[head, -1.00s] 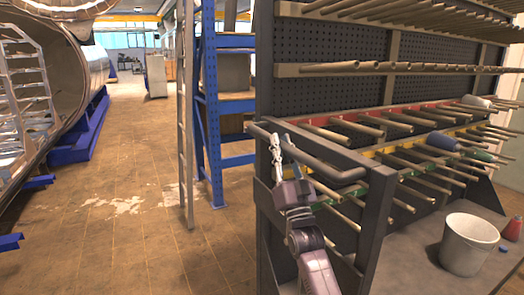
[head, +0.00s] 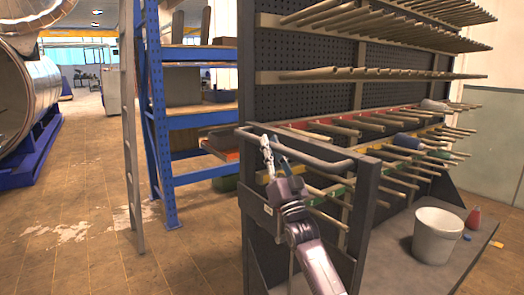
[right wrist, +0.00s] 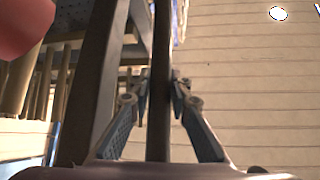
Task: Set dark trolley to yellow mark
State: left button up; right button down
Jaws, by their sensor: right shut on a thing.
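The dark trolley (head: 371,88) is a tall dark grey rack with perforated panels and rows of pegs, filling the right of the head view. Its handle (head: 318,162) is a dark bar on the near end. My right gripper (head: 268,157) is on this handle. In the right wrist view the fingers (right wrist: 160,103) close on both sides of the dark bar (right wrist: 162,45). The floor behind and under the trolley is hidden. My left gripper is out of view.
A blue shelf unit (head: 157,110) and a leaning ladder (head: 131,120) stand just left of the trolley. A white bucket (head: 437,235) sits on the trolley's base. Open tiled floor (head: 90,195) lies at left, before a large metal cylinder (head: 38,85).

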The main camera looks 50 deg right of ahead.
jog(key=shift+d+f, duration=0.6)
jog(key=shift+a, duration=0.1)
jog(key=c, duration=2)
grip_release()
jog(key=shift+c, duration=0.2)
jog(key=shift+o, duration=1.4)
jog(key=shift+s+a+r, duration=0.1)
jog(key=shift+s+r, duration=0.05)
jog(key=shift+r, duration=0.25)
jog(key=shift+s+f, duration=0.1)
jog(key=v, duration=1.2)
